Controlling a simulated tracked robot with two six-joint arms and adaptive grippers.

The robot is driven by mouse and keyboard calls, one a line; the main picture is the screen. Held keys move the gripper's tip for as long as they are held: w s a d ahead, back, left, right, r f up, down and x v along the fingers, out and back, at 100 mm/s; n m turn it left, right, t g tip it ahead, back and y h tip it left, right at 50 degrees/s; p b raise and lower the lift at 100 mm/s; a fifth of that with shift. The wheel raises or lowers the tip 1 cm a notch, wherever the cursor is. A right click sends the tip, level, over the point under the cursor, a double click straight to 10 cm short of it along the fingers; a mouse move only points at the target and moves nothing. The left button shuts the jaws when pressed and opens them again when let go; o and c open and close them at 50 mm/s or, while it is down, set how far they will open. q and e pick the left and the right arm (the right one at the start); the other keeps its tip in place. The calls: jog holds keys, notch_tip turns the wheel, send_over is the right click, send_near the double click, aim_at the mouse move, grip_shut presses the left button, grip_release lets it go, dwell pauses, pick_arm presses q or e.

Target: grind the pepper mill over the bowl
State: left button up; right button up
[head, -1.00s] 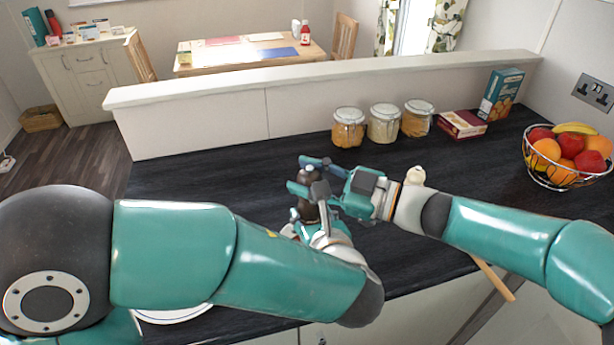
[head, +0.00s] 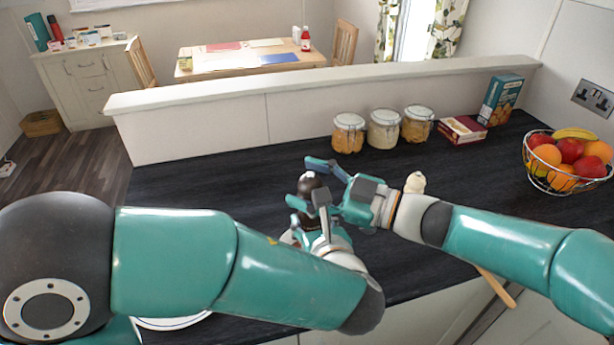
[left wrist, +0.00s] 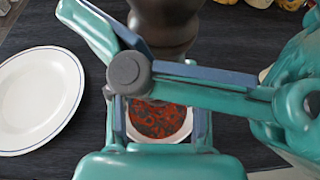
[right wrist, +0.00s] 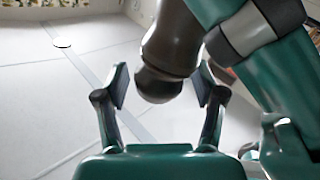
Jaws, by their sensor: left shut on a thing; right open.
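The dark brown pepper mill (head: 308,184) stands up out of my left gripper (head: 311,204), which is shut on it. It also shows at the top of the left wrist view (left wrist: 165,22). The bowl (left wrist: 158,136), white with reddish-brown contents, lies below the mill in that view; my gripper covers part of it. In the head view the arms hide most of the bowl. My right gripper (right wrist: 160,85) is open, with the mill's rounded head (right wrist: 157,84) between its fingers; I see gaps at both sides.
A white plate (left wrist: 38,100) with a blue line lies left of the bowl. Several jars (head: 383,128), a red box (head: 462,129) and a tall carton (head: 500,98) stand along the back. A fruit basket (head: 565,165) is at right. The worktop's left back is clear.

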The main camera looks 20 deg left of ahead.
aim_at(308, 174)
notch_tip(308, 174, up, 10)
dwell(0.5)
notch_tip(308, 174, up, 7)
dwell(0.7)
dwell(0.9)
